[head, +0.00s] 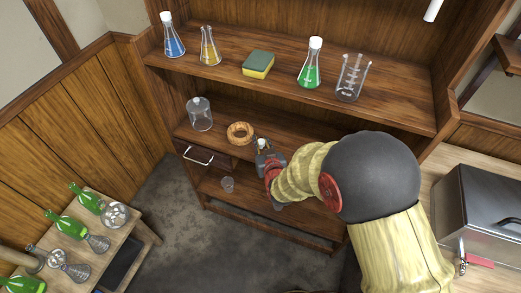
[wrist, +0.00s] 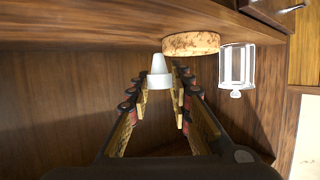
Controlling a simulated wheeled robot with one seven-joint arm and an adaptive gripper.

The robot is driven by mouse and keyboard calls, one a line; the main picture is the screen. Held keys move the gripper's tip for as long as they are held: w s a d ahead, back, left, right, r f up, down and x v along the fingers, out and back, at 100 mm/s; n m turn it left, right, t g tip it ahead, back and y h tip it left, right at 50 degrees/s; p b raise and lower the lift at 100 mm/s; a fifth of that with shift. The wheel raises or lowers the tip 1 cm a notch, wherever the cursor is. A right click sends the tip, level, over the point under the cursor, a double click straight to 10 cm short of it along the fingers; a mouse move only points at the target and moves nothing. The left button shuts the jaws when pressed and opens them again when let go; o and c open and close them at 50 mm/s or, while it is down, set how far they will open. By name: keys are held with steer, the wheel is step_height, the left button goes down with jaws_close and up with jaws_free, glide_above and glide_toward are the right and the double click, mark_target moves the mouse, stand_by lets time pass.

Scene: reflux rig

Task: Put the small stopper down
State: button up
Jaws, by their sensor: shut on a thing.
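The small stopper is a pale, tapered piece; in the wrist view the stopper (wrist: 158,72) sits between my fingertips, its wider part at the jaws. In the head view the stopper (head: 262,143) shows as a small light spot at the end of my gripper (head: 265,157). My gripper (wrist: 160,92) is shut on it, in front of the middle shelf (head: 222,150). I cannot tell whether the stopper touches the shelf. A cork ring (head: 240,133) lies on that shelf just left of my gripper; the ring (wrist: 190,44) is close beside the stopper in the wrist view.
A clear glass jar (head: 200,116) stands left of the ring. The top shelf holds flasks, a beaker (head: 352,78) and a sponge (head: 258,65). A drawer with a handle (head: 198,156) is at the left.

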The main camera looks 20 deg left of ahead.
mark_target(261, 148)
steer(key=shift+w+a+f, duration=0.25)
steer(key=shift+a+f, duration=0.05)
steer(key=shift+f, duration=0.2)
steer(key=shift+f+b, duration=0.85)
steer(key=shift+f, duration=0.5)
steer(key=shift+f, duration=0.25)
steer(key=o, duration=0.8)
steer(key=shift+d, duration=0.1)
steer(key=shift+o, duration=0.2)
steer(key=shift+r, duration=0.15)
steer(key=shift+s+r, duration=0.1)
steer(key=shift+r, duration=0.1)
steer(key=p+v, duration=0.3)
steer(key=v, duration=0.9)
